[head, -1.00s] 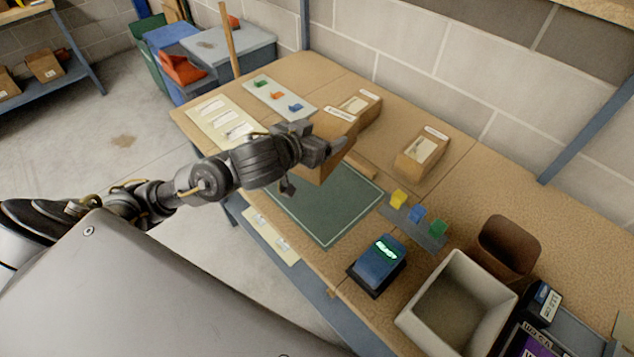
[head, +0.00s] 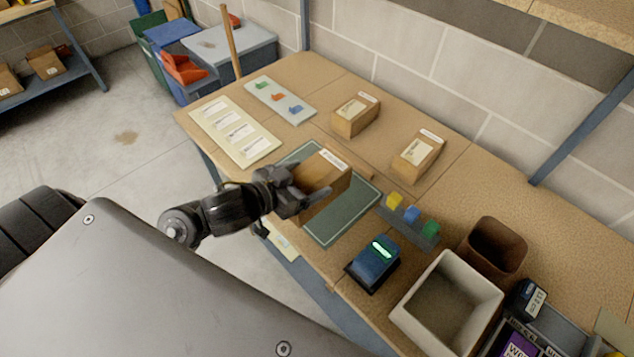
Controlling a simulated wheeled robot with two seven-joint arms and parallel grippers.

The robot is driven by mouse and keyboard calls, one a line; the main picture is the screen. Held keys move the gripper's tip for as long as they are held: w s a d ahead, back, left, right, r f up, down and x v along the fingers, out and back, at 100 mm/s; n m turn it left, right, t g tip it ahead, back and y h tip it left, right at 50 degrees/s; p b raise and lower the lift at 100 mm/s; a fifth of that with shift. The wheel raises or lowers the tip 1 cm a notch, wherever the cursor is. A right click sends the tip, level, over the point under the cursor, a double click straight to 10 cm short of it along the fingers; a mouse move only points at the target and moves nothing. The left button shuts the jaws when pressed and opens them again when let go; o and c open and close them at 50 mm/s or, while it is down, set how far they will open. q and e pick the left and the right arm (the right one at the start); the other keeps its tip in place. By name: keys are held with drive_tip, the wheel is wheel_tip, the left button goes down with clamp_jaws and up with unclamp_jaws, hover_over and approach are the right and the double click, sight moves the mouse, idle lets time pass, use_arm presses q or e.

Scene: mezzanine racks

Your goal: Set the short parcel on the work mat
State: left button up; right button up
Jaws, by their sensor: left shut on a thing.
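My left gripper (head: 308,194) is shut on a brown cardboard parcel (head: 322,176) with a white label on its top edge. The parcel is over the dark green work mat (head: 345,215), covering its middle part. I cannot tell whether its underside touches the mat. Two other brown parcels with pale labels stand behind on the table: one (head: 356,115) at the back middle and one (head: 418,156) further right. My right gripper is not in view.
A blue device with a green display (head: 374,262) and a rack of yellow, blue and green blocks (head: 409,222) stand right of the mat. A cream bin (head: 446,305) and a brown bin (head: 494,250) are nearer the right. A label sheet (head: 235,133) lies at the left.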

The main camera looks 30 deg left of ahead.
sight(309, 170)
use_arm(q)
drive_tip(key=w+b, duration=0.1)
drive_tip(key=w+a+f+b, duration=0.1)
drive_tip(key=w+b, duration=0.1)
drive_tip(key=w+f+b, duration=0.1)
drive_tip(key=b, duration=0.1)
drive_tip(key=shift+w+a+f, duration=0.2)
drive_tip(key=shift+w+f, duration=0.05)
drive_tip(key=shift+w, duration=0.05)
drive_tip(key=w, duration=0.1)
drive_tip(key=w+f, duration=0.1)
drive_tip(key=w+a, duration=0.1)
drive_tip(key=w, duration=0.1)
drive_tip(key=shift+a+f, duration=0.1)
drive_tip(key=shift+f, duration=0.1)
drive_tip(key=w+f, duration=0.1)
drive_tip(key=f, duration=0.2)
drive_tip(key=w+a+f, duration=0.1)
drive_tip(key=w+f, duration=0.1)
drive_tip(key=w+f+b, duration=0.1)
drive_tip(key=w+f, duration=0.1)
drive_tip(key=f, duration=0.1)
drive_tip(key=shift+a+f, duration=0.2)
drive_tip(key=shift+f, duration=0.25)
